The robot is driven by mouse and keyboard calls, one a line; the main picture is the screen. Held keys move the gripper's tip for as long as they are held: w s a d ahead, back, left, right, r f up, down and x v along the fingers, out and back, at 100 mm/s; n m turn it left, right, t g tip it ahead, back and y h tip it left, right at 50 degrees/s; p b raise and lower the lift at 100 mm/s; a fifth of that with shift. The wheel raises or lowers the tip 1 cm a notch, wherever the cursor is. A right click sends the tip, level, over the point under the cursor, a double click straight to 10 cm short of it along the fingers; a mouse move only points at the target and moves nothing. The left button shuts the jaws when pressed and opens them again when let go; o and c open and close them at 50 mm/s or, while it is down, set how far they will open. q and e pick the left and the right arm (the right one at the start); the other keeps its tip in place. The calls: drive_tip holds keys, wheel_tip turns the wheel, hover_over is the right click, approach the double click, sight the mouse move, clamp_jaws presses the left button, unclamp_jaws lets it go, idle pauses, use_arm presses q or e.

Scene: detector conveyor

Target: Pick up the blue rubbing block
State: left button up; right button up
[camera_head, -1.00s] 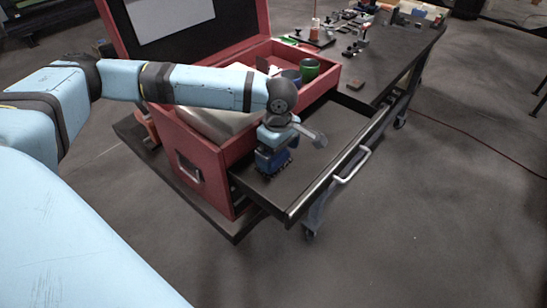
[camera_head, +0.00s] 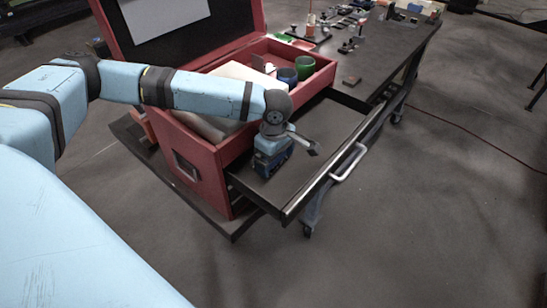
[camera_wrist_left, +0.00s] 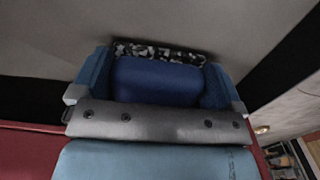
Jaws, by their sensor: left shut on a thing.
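The blue rubbing block (camera_wrist_left: 158,82) shows in the left wrist view as a dark blue body with a black-and-white speckled strip along its far edge. My left gripper (camera_wrist_left: 158,76) is shut on it, with one light blue finger at each side. In the head view my left gripper (camera_head: 268,168) points down into the open drawer (camera_head: 316,140), and its wrist and fingers mostly hide the block. I cannot tell there whether the block touches the drawer floor. My right gripper is not in view.
A red toolbox (camera_head: 205,155) with its lid up stands left of the drawer, holding a green cup (camera_head: 305,67) and a blue cup (camera_head: 288,76). The drawer front has a pale handle (camera_head: 349,162). A small brown block (camera_head: 352,80) lies on the dark tabletop. The drawer's right part is empty.

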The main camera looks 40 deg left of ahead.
use_arm(q)
wheel_tip(320, 180, up, 20)
drive_tip(key=b, duration=0.2)
idle(0.4)
drive_tip(key=shift+f, duration=0.1)
drive_tip(key=shift+o, duration=1.1)
drive_tip(key=shift+c, duration=0.4)
